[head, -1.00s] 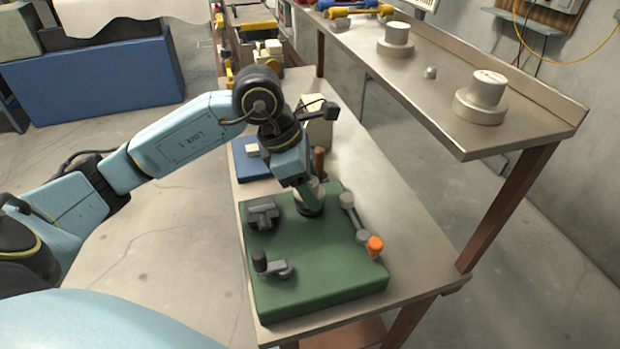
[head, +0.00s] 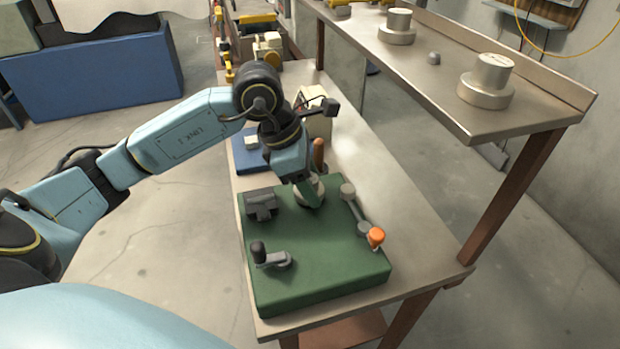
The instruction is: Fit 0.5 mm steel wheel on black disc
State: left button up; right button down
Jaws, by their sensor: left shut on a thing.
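My left gripper (head: 309,196) reaches down at the back edge of the green block (head: 318,262) on the bench. It is shut on a pale round metal piece, which looks like the steel wheel (head: 318,186); the jaws cover much of it. I cannot make out a black disc beneath it, nor tell whether the wheel touches the block. Whether the wheel is marked 0.5 mm cannot be read. My right gripper is not in view.
The green block carries a grey clamp (head: 262,205), a black-knobbed crank (head: 270,257) and a lever with an orange knob (head: 376,237). Stepped metal spools (head: 487,82) stand on the raised shelf (head: 440,85) at right. A blue tray (head: 247,157) lies behind. The bench's right strip is clear.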

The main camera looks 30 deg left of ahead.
pick_arm(q)
jog(key=shift+f, duration=0.15)
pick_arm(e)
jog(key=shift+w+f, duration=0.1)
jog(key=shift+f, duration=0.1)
pick_arm(q)
jog(key=o, duration=1.1)
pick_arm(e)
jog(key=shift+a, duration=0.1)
pick_arm(q)
jog(key=shift+o, duration=0.2)
jog(key=p+v, duration=0.1)
jog(key=v, duration=1.2)
jog(key=shift+r, duration=0.2)
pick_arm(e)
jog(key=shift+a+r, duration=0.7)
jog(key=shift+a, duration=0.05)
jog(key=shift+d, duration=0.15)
